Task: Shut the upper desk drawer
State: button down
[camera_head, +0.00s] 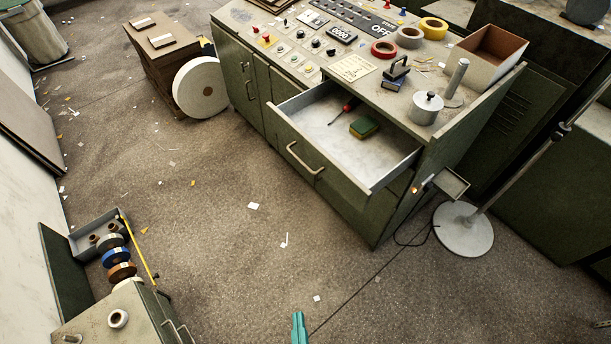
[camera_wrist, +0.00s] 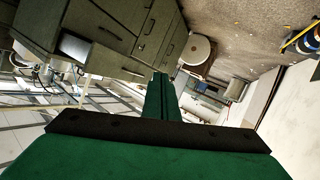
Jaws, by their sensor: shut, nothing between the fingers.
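The upper desk drawer (camera_head: 285,133) is pulled well out of the green control desk (camera_head: 240,75) in the head view. Its grey handle (camera_head: 303,160) is on the front panel. Inside lie a red-handled screwdriver (camera_head: 345,109) and a green and yellow sponge (camera_head: 364,127). My gripper (camera_head: 299,318) shows as a teal tip at the bottom edge, well apart from the drawer, with floor between them. In the wrist view my gripper (camera_wrist: 160,92) is shut and empty, its green fingers together.
A green cabinet (camera_head: 110,320) with tape rolls (camera_head: 115,255) stands at lower left. A large white roll (camera_head: 200,88) leans by brown boxes. The middle floor is open, with paper scraps.

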jog(key=w+f+n+g+h, duration=0.1)
jog(key=w+f+n+h, duration=0.1)
jog(key=w+f+n, duration=0.55)
jog(key=w+f+n+g+h, duration=0.2)
jog(key=w+f+n, duration=0.2)
jog(key=w+n, duration=0.65)
jog(key=w+a+r+n+g+h, duration=0.1)
jog(key=w+a+r+n+h, duration=0.1)
jog(key=w+a+r+h, duration=0.45)
jog(key=w+a+r+n+g+h, duration=0.1)
jog(key=w+a+r+h, duration=0.15)
jog(key=w+r, duration=0.7)
jog(key=d+r+x, duration=0.1)
jog(key=x, duration=1.2)
jog(key=shift+s+r, duration=0.25)
jog(key=shift+s, duration=0.15)
